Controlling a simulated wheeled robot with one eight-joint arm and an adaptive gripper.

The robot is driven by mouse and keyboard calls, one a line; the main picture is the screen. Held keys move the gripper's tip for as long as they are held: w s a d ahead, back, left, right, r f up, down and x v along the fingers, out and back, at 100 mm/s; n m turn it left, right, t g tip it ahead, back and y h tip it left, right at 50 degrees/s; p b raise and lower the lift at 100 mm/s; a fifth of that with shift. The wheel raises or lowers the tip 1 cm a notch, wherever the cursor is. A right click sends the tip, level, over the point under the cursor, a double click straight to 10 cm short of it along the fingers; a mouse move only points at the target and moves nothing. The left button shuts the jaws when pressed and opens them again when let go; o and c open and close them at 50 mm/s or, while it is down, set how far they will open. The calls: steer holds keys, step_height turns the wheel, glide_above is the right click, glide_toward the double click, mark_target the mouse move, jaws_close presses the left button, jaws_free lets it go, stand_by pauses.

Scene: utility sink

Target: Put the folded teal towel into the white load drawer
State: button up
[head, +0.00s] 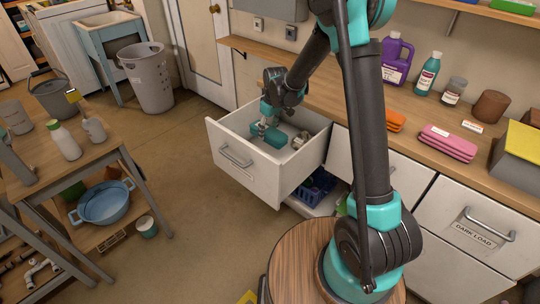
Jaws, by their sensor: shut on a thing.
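The white drawer (235,180) stands pulled out below the wooden counter, with its handle facing left; no label is readable on it. My gripper (264,128) points down inside the open drawer from the counter side. It is shut on the folded teal towel (277,139), which is low inside the drawer walls. I cannot tell whether the towel touches the drawer floor. The fingertips are small and partly blend with the towel.
A greyish crumpled item (302,140) lies in the drawer beside the towel. Orange (395,121) and pink (448,142) folded towels lie on the counter (320,97). Below, a blue basket (318,183) shows in another open compartment. A closed drawer labelled DARK LOAD (470,215) is at right.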

step_height(320, 180, down, 14)
steer(key=shift+r, duration=0.2)
stand_by(0.4)
steer(key=o, duration=1.3)
steer(key=shift+f, duration=0.1)
steer(key=shift+c, duration=0.2)
steer(key=r, duration=0.4)
steer(key=d+r, duration=0.1)
steer(key=r, duration=0.3)
steer(key=s+r, duration=0.1)
steer(key=r, duration=0.3)
steer(key=shift+d+r, duration=0.15)
steer(key=shift+d, duration=0.15)
steer(key=s+d+r+m, duration=0.3)
steer(key=s+d+r, duration=0.2)
steer(key=d, duration=0.3)
steer(key=s+d+r+m+t, duration=0.1)
steer(key=s+d+m, duration=0.2)
steer(key=s+d, duration=0.5)
steer(key=s+d+r+m+t+h, duration=0.1)
steer(key=s+d+m, duration=0.3)
steer(key=s+d, duration=0.4)
steer(key=s+t, duration=0.1)
steer(key=s, duration=0.4)
steer(key=shift+s+d+r, duration=0.25)
